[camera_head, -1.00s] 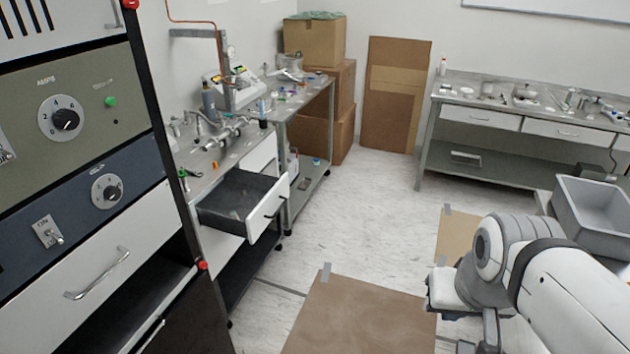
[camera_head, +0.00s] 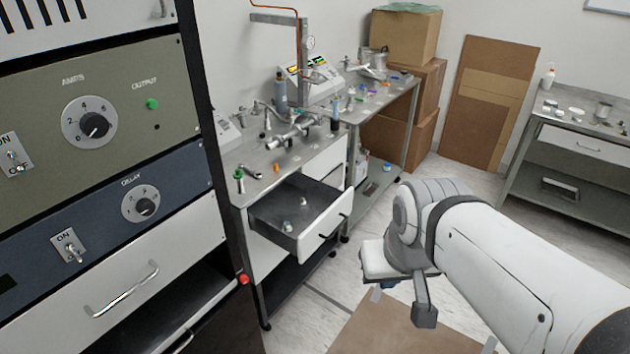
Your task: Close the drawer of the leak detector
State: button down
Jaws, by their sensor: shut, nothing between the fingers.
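A white instrument with a lit display (camera_head: 310,80), possibly the leak detector, stands at the back of the benches. My gripper (camera_head: 424,314) hangs at the end of my white arm, to the right of and nearer than the drawer. It is shut and empty, apart from the drawer. Its fingertips are seen side-on and partly hidden by the wrist.
A rack with dials and a handled white drawer (camera_head: 130,275) stands close on the left. Cardboard boxes (camera_head: 405,35) are stacked at the back, beside a leaning cardboard sheet (camera_head: 490,105). Another bench (camera_head: 570,150) is at right. The floor beyond my arm is partly clear.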

aim_at(327, 207)
jog(key=u, duration=0.15)
jog(key=i, duration=0.95)
jog(key=z, duration=0.3)
